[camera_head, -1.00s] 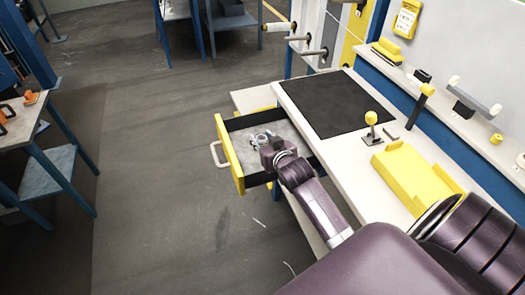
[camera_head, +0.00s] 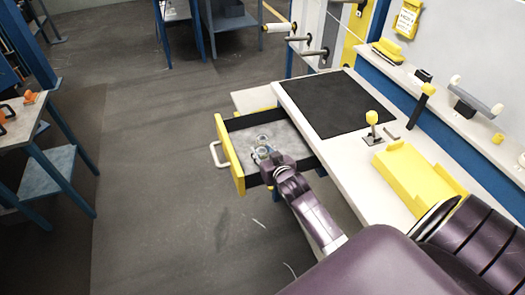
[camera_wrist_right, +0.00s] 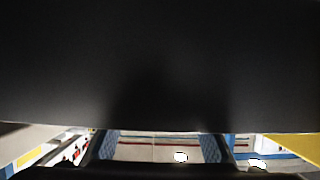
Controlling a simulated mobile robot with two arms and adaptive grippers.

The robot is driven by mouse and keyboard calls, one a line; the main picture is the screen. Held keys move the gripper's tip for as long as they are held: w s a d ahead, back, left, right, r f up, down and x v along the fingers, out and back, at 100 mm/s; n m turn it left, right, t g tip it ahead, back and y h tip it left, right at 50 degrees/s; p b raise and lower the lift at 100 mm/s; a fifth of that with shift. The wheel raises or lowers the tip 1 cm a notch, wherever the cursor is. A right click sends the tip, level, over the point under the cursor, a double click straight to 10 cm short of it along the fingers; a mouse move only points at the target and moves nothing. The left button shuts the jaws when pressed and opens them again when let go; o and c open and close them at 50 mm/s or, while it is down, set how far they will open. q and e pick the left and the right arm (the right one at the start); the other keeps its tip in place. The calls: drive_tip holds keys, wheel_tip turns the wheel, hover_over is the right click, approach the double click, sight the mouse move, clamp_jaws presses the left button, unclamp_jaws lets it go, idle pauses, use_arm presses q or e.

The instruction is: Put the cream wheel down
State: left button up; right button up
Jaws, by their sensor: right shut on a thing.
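My right gripper (camera_head: 263,152) reaches into the open drawer (camera_head: 231,160), which has a yellow front and dark inner walls. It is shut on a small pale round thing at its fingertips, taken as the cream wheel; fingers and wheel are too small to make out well. I cannot tell whether the wheel touches the drawer's grey floor. In the right wrist view a dark surface fills most of the picture, and the wheel cannot be made out clearly there. My left gripper is not in view.
The white workbench (camera_head: 352,165) carries a black mat (camera_head: 336,103), a yellow-knobbed lever (camera_head: 372,125) and a yellow tray (camera_head: 412,172). The drawer's grey handle (camera_head: 216,154) sticks out left. The drawer floor left of the gripper is clear.

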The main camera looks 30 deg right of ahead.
drive_tip(key=shift+f, duration=0.25)
drive_tip(key=o, duration=1.3)
drive_tip(key=shift+r, duration=0.6)
drive_tip(key=v, duration=1.2)
drive_tip(key=shift+p, duration=0.3)
